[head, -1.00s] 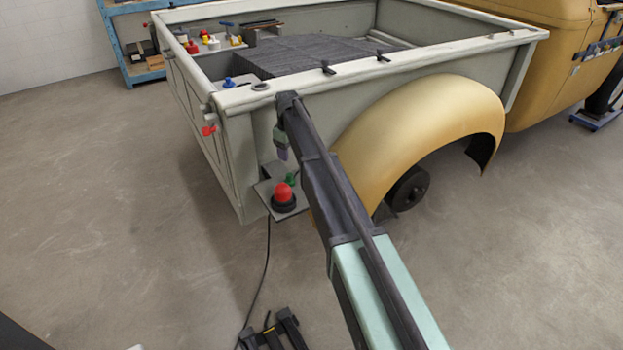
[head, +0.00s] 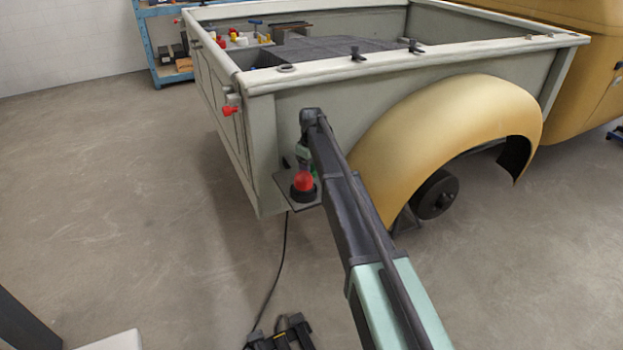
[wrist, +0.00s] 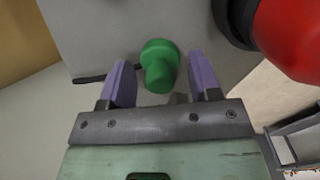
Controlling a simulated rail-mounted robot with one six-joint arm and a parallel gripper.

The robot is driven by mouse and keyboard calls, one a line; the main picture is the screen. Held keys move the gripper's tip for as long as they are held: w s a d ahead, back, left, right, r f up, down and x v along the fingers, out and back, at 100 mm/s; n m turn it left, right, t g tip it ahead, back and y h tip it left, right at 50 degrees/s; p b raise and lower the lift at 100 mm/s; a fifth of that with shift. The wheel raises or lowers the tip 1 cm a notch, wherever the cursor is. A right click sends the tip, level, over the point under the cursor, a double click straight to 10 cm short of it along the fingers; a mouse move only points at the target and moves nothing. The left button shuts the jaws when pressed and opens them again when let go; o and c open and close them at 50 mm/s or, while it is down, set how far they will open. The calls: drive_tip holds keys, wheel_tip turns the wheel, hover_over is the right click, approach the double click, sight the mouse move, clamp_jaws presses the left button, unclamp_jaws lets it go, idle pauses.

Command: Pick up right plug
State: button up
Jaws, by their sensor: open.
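A green plug (wrist: 160,65) with a rounded head stands on a small grey plate (head: 297,204) at the lower rear corner of the truck bed. In the wrist view it sits between the two purple fingers of my gripper (wrist: 160,70), with a gap on each side. The fingers are open and hold nothing. A larger red plug (head: 304,182) with a black collar stands on the same plate; it also shows at the upper right of the wrist view (wrist: 295,35). In the head view my arm and gripper largely hide the green plug.
The truck bed wall (head: 262,150) rises behind the plate, and the yellow fender (head: 455,125) is to the right. A red knob (head: 230,110) sticks out of the tailgate. A dark cable (head: 280,265) hangs to the floor. Open floor (head: 120,190) is at left.

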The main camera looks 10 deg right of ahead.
drive_tip(key=shift+r, duration=0.15)
drive_tip(key=c, duration=1)
drive_tip(key=shift+r, duration=0.1)
